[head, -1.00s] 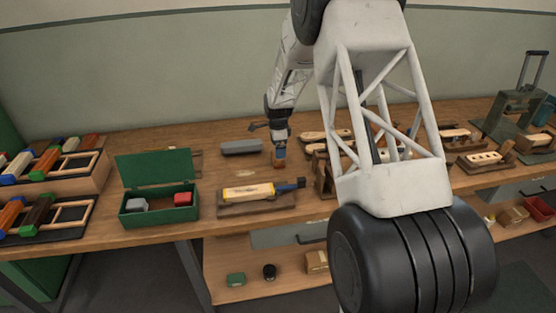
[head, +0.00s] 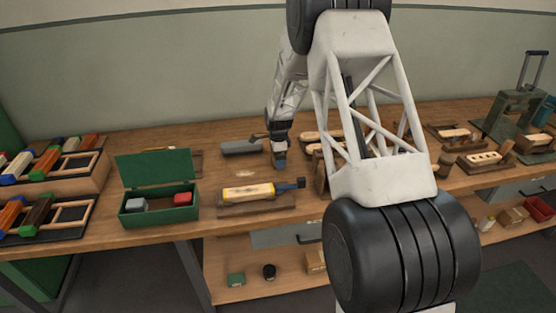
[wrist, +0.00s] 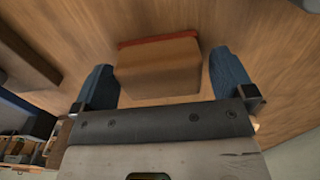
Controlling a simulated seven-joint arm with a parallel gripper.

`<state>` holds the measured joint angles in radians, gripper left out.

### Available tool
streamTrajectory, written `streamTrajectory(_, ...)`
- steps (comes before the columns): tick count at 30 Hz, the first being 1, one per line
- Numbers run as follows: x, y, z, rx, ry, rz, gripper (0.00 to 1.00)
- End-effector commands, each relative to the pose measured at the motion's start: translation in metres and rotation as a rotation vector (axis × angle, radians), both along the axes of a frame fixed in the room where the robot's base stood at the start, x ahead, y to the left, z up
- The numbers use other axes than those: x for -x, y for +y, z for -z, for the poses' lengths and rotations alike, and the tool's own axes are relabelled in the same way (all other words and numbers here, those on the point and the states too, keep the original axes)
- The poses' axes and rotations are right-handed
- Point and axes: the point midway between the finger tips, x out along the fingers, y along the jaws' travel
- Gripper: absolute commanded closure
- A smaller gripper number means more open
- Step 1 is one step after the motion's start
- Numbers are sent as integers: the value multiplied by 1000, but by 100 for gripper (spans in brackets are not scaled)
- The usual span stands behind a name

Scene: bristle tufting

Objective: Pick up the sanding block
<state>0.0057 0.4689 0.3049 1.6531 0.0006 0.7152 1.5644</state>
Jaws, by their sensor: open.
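The sanding block (wrist: 158,68), a tan-brown block with a red strip along one edge, lies on the wooden bench top in the wrist view. My gripper (wrist: 163,78) is open, with one blue fingertip to the left of the block and one to the right. I cannot tell how far the fingertips reach down beside it. In the head view my gripper (head: 280,163) points down at the bench behind the wooden board. There the block is hidden or too small to make out.
A long grey object (head: 240,147) lies just left of my gripper. In front is a yellow-and-blue tool (head: 250,191) on a wooden board (head: 228,210). An open green box (head: 133,218) with grey and red blocks stands left. Wooden brush pieces (head: 485,157) lie right.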

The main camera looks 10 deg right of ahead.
Motion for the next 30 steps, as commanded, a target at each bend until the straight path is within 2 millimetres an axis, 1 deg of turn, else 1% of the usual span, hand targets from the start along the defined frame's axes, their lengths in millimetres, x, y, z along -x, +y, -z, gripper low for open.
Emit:
streamTrajectory(3, 0, 0, 4, 0, 0, 0, 0)
streamTrajectory(19, 0, 0, 4, 0, -1, 0, 0)
streamTrajectory(27, 0, 0, 4, 0, -1, 0, 41)
streamTrajectory(30, 0, 0, 4, 0, -1, 0, 52)
